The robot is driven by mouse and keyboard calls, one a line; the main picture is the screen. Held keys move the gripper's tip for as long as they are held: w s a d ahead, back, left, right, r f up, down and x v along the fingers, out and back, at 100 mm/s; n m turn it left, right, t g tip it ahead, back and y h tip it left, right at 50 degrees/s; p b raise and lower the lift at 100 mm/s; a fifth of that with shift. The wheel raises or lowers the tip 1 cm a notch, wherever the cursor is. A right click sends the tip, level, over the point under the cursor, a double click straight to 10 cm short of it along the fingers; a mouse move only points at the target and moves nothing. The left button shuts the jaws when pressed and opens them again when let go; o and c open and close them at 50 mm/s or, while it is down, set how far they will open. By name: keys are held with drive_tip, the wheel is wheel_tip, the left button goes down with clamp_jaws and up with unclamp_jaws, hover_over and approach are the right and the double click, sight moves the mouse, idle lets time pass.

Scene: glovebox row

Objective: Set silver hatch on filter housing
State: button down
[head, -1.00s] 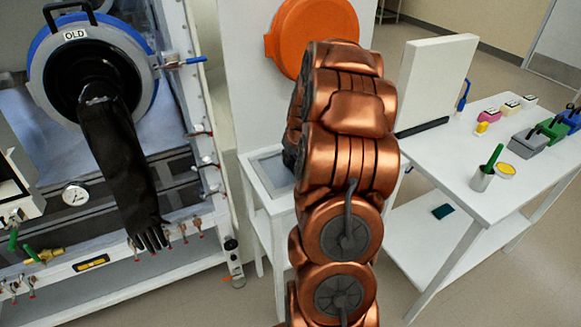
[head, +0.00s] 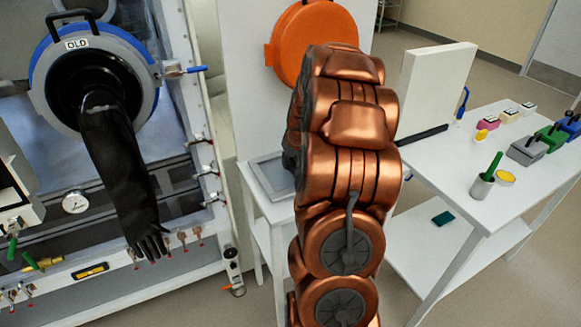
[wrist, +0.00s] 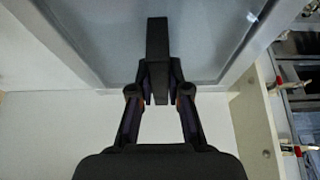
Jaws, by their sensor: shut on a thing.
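A flat grey panel with a pale silver frame, which looks like the silver hatch (wrist: 105,42), fills the upper part of the wrist view. A dark bar handle (wrist: 157,38) stands out from it. My gripper (wrist: 157,85) is shut on this handle. In the head view, the framed grey panel (head: 268,178) shows at the top of a small white stand, partly behind my copper arm. My gripper is mostly hidden there by the arm. I cannot tell for sure which thing is the filter housing, or whether the panel touches the stand.
The glovebox front with a round "OLD" glove port (head: 92,50) and hanging black glove (head: 118,165) stands left, with valves along its edge. An orange round cover (head: 318,38) is behind my arm. The white table (head: 455,165) at right holds a white block, a cup and several small items.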

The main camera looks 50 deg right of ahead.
drive_tip(key=shift+a+r+b, duration=0.2)
drive_tip(key=shift+a+r, duration=0.1)
drive_tip(key=shift+r, duration=0.2)
drive_tip(key=shift+a+r+b, duration=0.2)
drive_tip(key=shift+a+r, duration=0.05)
drive_tip(key=shift+r, duration=0.2)
drive_tip(key=s+a+r+b, duration=0.1)
drive_tip(key=a+b, duration=0.2)
drive_tip(key=a, duration=1.2)
drive_tip(key=shift+s+r+b, duration=0.2)
drive_tip(key=shift+s+b, duration=0.05)
drive_tip(key=shift+b, duration=0.05)
drive_tip(key=c, duration=1.7)
unclamp_jaws()
clamp_jaws()
drive_tip(key=shift+r, duration=0.1)
